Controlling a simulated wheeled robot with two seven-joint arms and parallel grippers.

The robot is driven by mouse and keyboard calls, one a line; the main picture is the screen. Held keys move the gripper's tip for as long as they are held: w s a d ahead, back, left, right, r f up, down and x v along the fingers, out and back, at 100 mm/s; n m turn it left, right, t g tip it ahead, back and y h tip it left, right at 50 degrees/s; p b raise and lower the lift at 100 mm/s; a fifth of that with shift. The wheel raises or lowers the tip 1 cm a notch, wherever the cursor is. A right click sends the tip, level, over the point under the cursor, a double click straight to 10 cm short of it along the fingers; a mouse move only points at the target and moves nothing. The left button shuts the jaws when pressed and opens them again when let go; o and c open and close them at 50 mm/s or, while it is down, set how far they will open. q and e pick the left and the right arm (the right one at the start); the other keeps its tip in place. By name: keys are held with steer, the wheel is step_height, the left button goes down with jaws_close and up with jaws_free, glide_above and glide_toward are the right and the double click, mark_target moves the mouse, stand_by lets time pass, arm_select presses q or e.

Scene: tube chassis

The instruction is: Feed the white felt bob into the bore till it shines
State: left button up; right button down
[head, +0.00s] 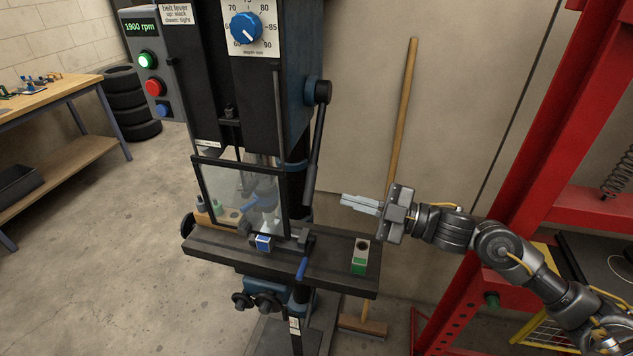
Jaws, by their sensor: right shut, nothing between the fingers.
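A drill press stands in the middle of the head view, its dark table (220,248) spanning the lower centre. A clear guard (222,182) in a black frame hangs in front of the spindle area. Behind it, small parts and a blurred whitish shape show, but I cannot make out the felt bob or the bore for certain. A black feed lever (316,150) hangs down on the press's right side. My right gripper (346,201) is shut and empty, to the right of the lever and apart from it, above the table's right end. My left gripper is out of view.
A metal and green block (360,257) stands on the table's right end. A blue-handled clamp (302,267) sits at its front edge. The panel reads 1900 rpm, with a lit green button (148,60). A depth dial (246,28) is above. A red frame (530,160) stands right.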

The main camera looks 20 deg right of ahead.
step_height(320, 180, up, 4)
steer(key=s+n+g+y, duration=0.2)
steer(key=n+g, duration=0.1)
steer(key=p+x, duration=0.6)
steer(key=x, duration=0.4)
steer(key=w+d+f, duration=0.2)
steer(key=f, duration=0.1)
steer(key=shift+w+d+p, duration=0.1)
steer(key=shift+d+p, duration=0.05)
steer(key=shift+p, duration=0.2)
steer(key=shift+w+d+f+b, duration=0.3)
steer(key=shift+w+d+b, duration=0.05)
steer(key=shift+b, duration=0.5)
